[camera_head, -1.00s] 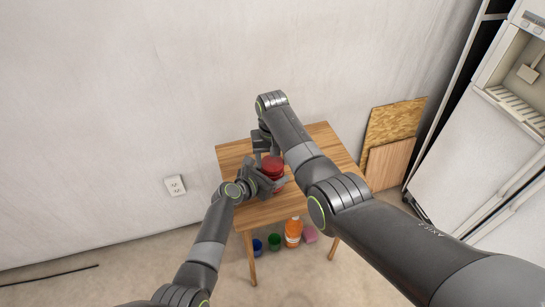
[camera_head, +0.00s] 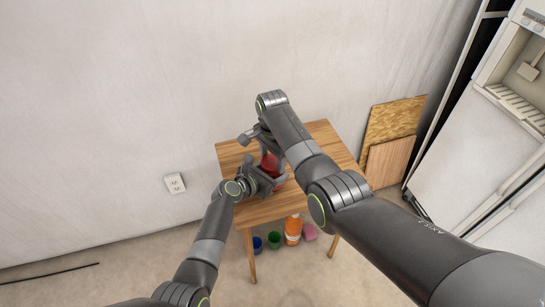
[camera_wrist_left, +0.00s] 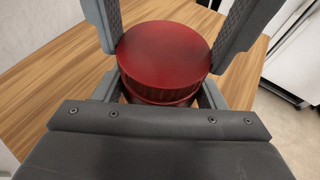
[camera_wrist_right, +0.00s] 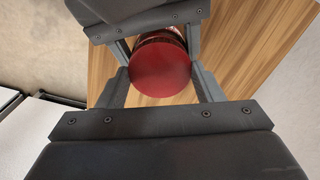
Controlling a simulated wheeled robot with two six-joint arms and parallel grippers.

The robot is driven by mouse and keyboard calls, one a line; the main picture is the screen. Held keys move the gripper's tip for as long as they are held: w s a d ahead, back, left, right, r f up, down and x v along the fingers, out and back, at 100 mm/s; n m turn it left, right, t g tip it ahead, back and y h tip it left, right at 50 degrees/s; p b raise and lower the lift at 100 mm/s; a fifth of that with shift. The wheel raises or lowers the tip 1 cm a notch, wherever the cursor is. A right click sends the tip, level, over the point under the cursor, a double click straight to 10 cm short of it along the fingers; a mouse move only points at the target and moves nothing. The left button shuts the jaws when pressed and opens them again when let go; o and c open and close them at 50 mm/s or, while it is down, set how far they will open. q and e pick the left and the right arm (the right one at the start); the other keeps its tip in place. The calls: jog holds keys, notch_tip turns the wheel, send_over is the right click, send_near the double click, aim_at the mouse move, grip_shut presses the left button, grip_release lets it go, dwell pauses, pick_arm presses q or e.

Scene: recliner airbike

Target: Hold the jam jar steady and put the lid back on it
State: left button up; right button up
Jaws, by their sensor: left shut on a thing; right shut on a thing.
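The jam jar (camera_wrist_left: 160,98) stands on the small wooden table, mostly hidden by my grippers. Its dark red round lid (camera_wrist_left: 165,50) sits on top of it, looking level; I cannot tell whether it is fully seated. My left gripper (camera_head: 268,180) is shut around the jar's body from the near left side. My right gripper (camera_head: 262,148) is shut on the lid. In the right wrist view its two fingers flank the lid (camera_wrist_right: 160,70), and my left gripper's body shows just beyond.
The wooden table (camera_head: 318,150) has bare top around the jar. Blue, green, orange and pink items, including an orange bottle (camera_head: 293,230), stand below its front edge. Wooden boards (camera_head: 392,130) lean on the wall at the right, beside a white fridge-like unit (camera_head: 475,150).

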jog(key=m, duration=0.7)
jog(key=shift+m, duration=0.4)
jog(key=shift+w, duration=0.1)
jog(key=o, duration=0.9)
jog(key=shift+o, duration=0.2)
jog(key=shift+r, duration=2.3)
jog(key=shift+c, duration=0.3)
